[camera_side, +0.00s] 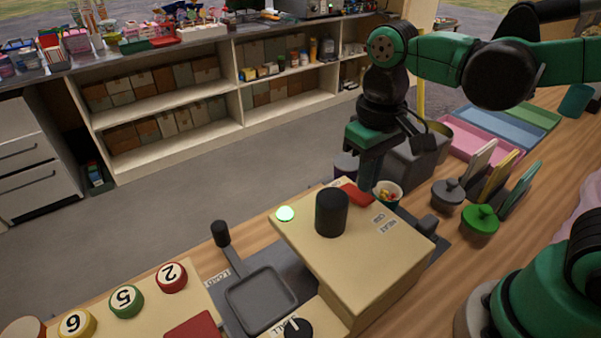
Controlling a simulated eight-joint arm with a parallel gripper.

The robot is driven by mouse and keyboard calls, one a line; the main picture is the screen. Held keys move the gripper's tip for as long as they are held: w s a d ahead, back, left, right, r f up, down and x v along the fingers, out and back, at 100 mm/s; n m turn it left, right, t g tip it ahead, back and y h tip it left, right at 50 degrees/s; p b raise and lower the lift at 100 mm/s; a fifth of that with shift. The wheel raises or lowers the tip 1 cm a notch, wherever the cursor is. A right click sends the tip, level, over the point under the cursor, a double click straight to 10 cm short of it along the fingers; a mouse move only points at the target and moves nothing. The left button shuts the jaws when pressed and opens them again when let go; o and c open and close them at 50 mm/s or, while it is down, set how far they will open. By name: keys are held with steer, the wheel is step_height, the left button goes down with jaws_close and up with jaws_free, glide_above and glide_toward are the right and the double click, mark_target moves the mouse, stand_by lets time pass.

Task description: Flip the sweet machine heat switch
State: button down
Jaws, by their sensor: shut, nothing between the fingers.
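The sweet machine is a cream box (355,262) on the counter, with a black cylinder (331,212) on top. My gripper (369,181) points down, shut and empty, just behind and above the red piece. Whether it touches is unclear.
A grey pan (260,298) with a black handle lies left of the box. A cup of sweets (387,194) stands close right of my gripper. Lidded pots (480,220), upright cards and a pink tray (478,140) are further right. Numbered discs (126,301) are at the lower left.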

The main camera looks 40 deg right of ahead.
mark_target(365, 198)
steer(key=shift+f, duration=1.1)
stand_by(0.3)
steer(key=shift+r, duration=3.55)
steer(key=w+d+f+t, duration=0.1)
steer(key=d+f+t, duration=0.3)
steer(key=t, duration=0.3)
steer(key=shift+d, duration=0.35)
